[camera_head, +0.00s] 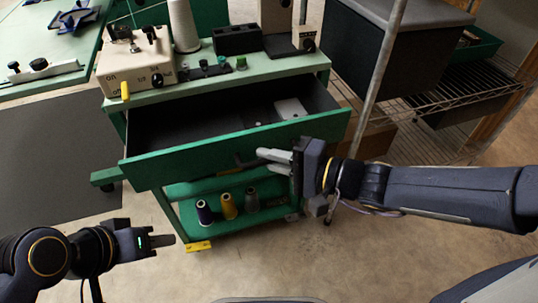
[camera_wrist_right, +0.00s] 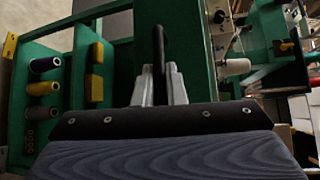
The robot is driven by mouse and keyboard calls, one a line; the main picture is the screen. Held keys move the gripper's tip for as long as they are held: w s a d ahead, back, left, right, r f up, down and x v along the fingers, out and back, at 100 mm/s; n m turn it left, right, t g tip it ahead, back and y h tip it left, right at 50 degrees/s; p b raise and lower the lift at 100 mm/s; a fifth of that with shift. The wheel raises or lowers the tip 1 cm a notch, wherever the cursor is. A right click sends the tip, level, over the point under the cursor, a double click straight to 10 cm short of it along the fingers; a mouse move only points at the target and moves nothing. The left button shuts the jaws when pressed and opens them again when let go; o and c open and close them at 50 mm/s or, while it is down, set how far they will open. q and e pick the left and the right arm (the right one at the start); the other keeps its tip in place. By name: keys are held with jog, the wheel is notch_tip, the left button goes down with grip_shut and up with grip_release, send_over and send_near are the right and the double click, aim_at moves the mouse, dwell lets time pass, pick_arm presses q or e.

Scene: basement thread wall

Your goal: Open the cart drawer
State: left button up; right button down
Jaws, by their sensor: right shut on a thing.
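The green cart has its drawer (camera_head: 240,150) pulled well out, with its dark inside showing. A small pale flat piece and a dark plate lie in it. My right gripper (camera_head: 268,156) is at the drawer front, its fingers shut on the dark bar handle (camera_head: 238,165). In the right wrist view, the handle (camera_wrist_right: 159,50) stands upright between the two grey fingertips (camera_wrist_right: 160,82). My left gripper (camera_head: 160,241) is low at the left, away from the cart; its fingers show edge-on and I cannot tell whether they are apart.
The cart top holds a beige box (camera_head: 135,62), a white cone (camera_head: 183,25) and a dark block. Thread spools (camera_head: 228,206) stand on the lower green shelf. A wire rack (camera_head: 440,105) stands at the right.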

jog(key=c, duration=1.8)
grip_release()
jog(key=shift+o, duration=0.2)
jog(key=p+v, duration=0.2)
jog(key=v, duration=0.6)
